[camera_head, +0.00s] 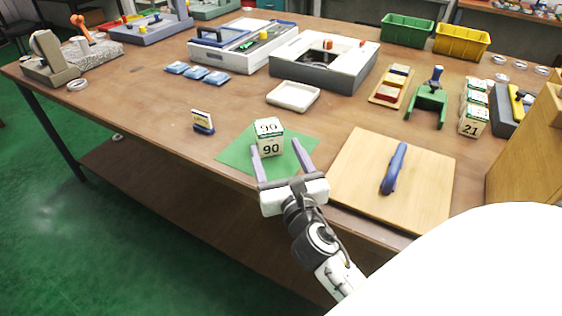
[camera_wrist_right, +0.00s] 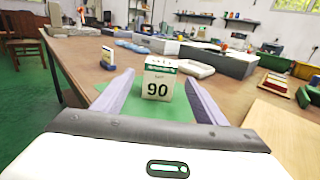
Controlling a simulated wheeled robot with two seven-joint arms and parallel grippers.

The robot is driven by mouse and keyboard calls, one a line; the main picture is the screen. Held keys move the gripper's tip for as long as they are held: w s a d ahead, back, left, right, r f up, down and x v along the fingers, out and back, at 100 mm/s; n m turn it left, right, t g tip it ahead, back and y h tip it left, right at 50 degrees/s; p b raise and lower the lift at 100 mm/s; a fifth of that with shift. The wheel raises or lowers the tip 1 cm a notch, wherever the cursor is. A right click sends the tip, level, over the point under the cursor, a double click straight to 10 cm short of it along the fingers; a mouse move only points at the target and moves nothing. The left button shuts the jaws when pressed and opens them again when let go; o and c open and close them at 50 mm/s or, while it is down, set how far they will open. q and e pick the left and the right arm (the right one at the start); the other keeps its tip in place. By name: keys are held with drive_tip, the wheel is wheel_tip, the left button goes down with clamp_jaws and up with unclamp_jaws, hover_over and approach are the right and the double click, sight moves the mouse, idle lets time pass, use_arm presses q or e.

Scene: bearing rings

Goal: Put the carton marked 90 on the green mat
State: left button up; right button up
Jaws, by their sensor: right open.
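The carton marked 90 (camera_head: 269,139) is a small white box with a dark green band. It stands upright on the green mat (camera_head: 233,156), near the mat's middle. My right gripper (camera_head: 281,160) is open, its two lilac fingers pointing at the carton from the front edge of the table. In the right wrist view the carton (camera_wrist_right: 158,82) stands between and beyond the spread fingertips, with gaps on both sides. The green mat (camera_wrist_right: 140,130) shows beneath it. My left gripper is not in view.
A wooden board with a blue handle (camera_head: 425,176) lies right of the mat. A small card stand (camera_head: 203,122) is on the left. Cartons, one marked 21 (camera_head: 472,121), stand at the right. A white tray (camera_head: 293,96) lies behind the mat.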

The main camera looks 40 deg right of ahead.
drive_tip(key=v, duration=0.2)
drive_tip(key=shift+s+a+f, duration=0.1)
drive_tip(key=shift+s, duration=0.2)
drive_tip(key=shift+s+a, duration=0.15)
drive_tip(key=shift+s, duration=0.25)
